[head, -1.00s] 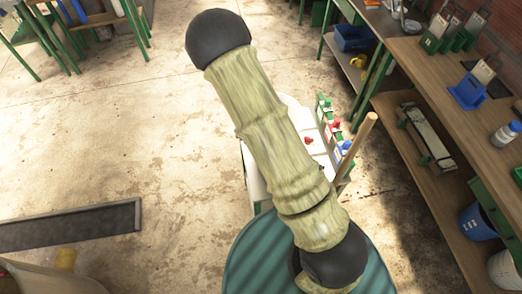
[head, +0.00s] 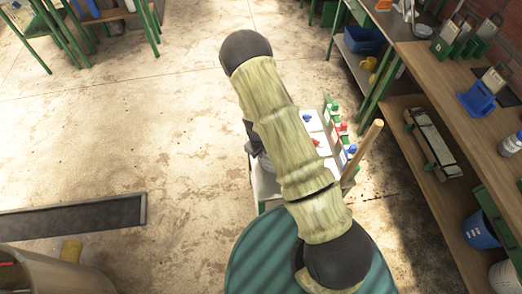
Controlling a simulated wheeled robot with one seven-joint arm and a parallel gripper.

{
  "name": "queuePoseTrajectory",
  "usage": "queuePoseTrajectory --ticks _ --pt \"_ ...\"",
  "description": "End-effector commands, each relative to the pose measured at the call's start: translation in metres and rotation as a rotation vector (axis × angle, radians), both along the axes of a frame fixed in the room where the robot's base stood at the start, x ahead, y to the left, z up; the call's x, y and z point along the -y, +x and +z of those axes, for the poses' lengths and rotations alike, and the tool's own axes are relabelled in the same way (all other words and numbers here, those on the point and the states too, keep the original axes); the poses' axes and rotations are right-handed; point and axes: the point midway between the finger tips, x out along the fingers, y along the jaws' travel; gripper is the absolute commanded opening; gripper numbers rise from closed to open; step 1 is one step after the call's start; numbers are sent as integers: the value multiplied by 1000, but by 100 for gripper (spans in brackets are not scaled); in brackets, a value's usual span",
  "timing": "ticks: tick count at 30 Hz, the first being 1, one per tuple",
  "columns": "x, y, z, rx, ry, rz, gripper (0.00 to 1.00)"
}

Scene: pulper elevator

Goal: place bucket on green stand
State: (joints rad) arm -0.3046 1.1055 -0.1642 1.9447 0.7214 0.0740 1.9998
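My arm crosses the middle of the head view and hides what lies behind it. A dark grey piece shows past its left edge; it may be part of my gripper, but the fingers cannot be made out. A blue bucket (head: 479,229) stands low under the right-hand bench. A pale bucket-like container (head: 505,278) is cut off below it at the frame edge. I cannot tell which bucket is the task's. A white-topped stand with green parts (head: 312,121) is partly hidden behind my arm; I cannot tell if it is the green stand.
A wooden bench (head: 460,90) with a lower shelf runs along the right. A wooden stick (head: 362,150) rises beside my arm. A dark floor grate (head: 75,217) lies at left. A tan, barrel-like container (head: 55,278) is at bottom left. Open concrete floor fills the left and centre.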

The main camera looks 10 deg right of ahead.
Motion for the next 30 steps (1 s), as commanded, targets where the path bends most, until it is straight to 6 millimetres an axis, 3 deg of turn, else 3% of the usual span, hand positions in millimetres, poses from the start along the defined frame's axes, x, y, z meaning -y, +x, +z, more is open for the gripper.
queuePoseTrajectory --ticks 10,12,14,23,30 --pt "1 1 -3 3 0 -2 0" --pt "0 0 -2 2 0 -2 16" --pt "0 0 -2 2 0 -2 24" --pt "1 1 -1 2 0 -2 24" --pt "-1 0 16 3 -1 -1 24"
